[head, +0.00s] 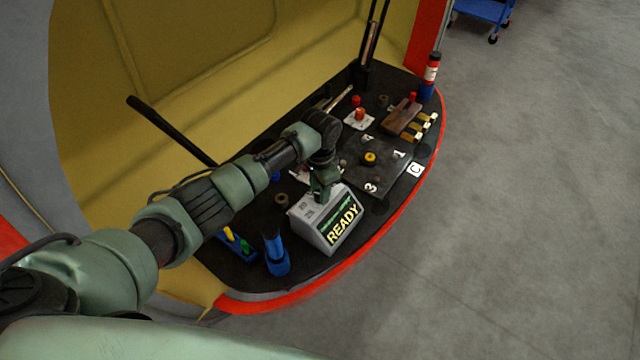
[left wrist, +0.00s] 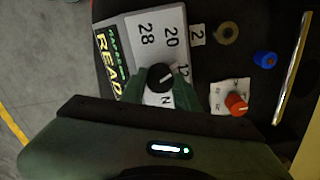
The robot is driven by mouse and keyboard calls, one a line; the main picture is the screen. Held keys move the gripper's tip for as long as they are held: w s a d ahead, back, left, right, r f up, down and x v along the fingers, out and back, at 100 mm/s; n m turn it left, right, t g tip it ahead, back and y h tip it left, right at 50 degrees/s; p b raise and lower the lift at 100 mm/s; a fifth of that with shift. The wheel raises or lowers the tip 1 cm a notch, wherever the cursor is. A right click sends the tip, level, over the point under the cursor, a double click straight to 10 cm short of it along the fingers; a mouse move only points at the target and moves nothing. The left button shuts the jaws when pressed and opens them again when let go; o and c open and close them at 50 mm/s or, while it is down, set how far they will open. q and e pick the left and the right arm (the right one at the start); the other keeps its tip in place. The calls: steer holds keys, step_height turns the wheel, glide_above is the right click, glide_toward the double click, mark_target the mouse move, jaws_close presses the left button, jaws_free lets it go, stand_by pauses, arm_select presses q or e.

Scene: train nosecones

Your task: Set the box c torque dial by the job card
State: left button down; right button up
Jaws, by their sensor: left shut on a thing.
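A grey box (head: 318,232) with a lit READY screen (head: 343,226) stands near the front edge of the dark bench. Its top also shows in the left wrist view (left wrist: 158,32), printed 28, 20 and 12, with an N below. A round black dial (left wrist: 159,78) with a pale pointer line sits among these marks. My left gripper (head: 323,191) is over the box, shut on the dial, with a green finger on each side in the left wrist view (left wrist: 160,84). The line's exact setting is hard to read. No readable job card shows. My right gripper is out of view.
A dark plate (head: 385,175) with tags and a yellow-black knob (head: 369,158) lies behind the box. A blue holder (head: 277,258) stands left of the box. A red knob (head: 360,113) sits on a white card farther back.

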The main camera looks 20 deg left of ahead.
arm_select(q)
steer(key=n+p, duration=0.2)
steer(key=n, duration=0.1)
steer(key=shift+r+n, duration=0.1)
steer(key=shift+n, duration=0.2)
stand_by(0.5)
steer(key=c, duration=1.1)
jaws_free()
steer(key=shift+o, duration=0.2)
step_height(320, 180, up, 8)
steer(key=shift+f, duration=0.15)
